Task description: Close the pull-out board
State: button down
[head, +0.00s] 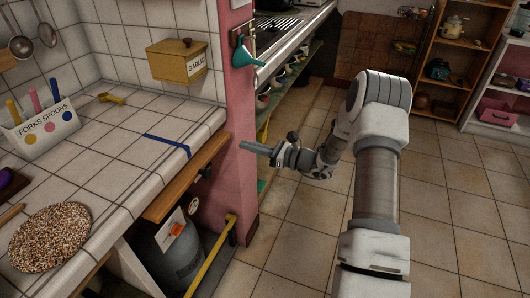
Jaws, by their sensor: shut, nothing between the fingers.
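The pull-out board (187,178) is a brown wooden strip just under the front edge of the tiled counter, left of the pink post. It sticks out a little past the counter edge. How far it goes in under the counter is hidden. My gripper (244,147) is shut and empty. It points left, in front of the pink post and close to the board's far right end in the picture. I cannot tell whether it touches the board or the post.
The tiled counter (120,139) holds a cutlery box (37,132) and a round speckled mat (49,236). The pink post (238,110) stands beside the board. A gas cylinder (178,255) and a yellow rail (211,259) are below. Open floor (460,220) lies right.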

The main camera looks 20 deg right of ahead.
aim_at(226, 139)
jog(key=shift+b+x, duration=0.35)
jog(key=shift+x, duration=2.05)
jog(key=x, duration=0.4)
jog(key=shift+w+a+b, duration=0.1)
jog(key=shift+a+b, duration=0.05)
jog(key=shift+b, duration=0.2)
jog(key=shift+a+r, duration=0.15)
jog(key=shift+r, duration=0.05)
